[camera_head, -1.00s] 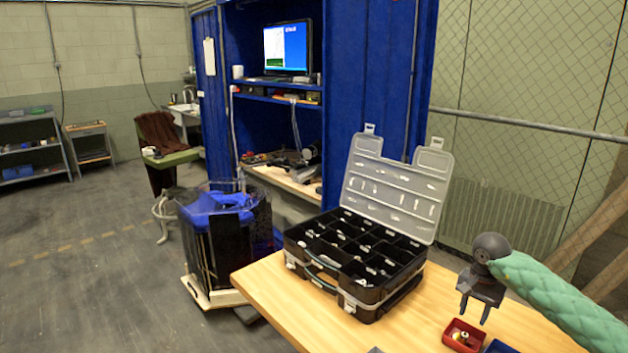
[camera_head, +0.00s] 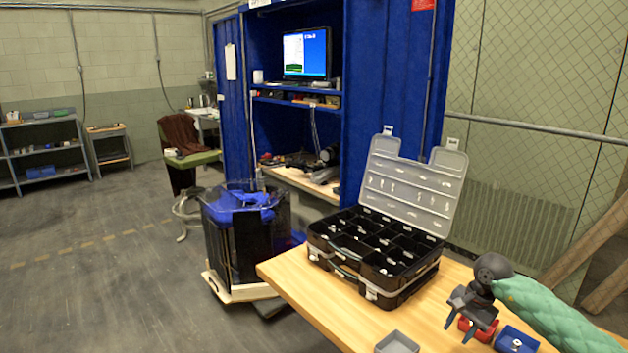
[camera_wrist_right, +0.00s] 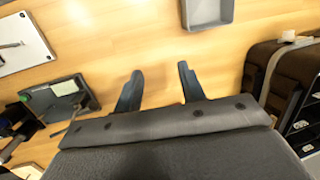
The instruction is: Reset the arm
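My right gripper (camera_head: 470,330) hangs above the right part of the wooden table, at the end of my green-sleeved arm. In the right wrist view its two dark fingers (camera_wrist_right: 160,88) stand apart with only bare table between them. The gripper is open and empty. In the head view it partly covers a small red bin (camera_head: 489,331). My left gripper is not in view.
An open black organizer case (camera_head: 375,252) with its clear lid raised stands on the table (camera_head: 310,305). A blue bin (camera_head: 517,340) and a grey bin (camera_head: 397,342) lie near the front. A blue-lidded dark bin (camera_head: 240,235) stands on the floor beside the table.

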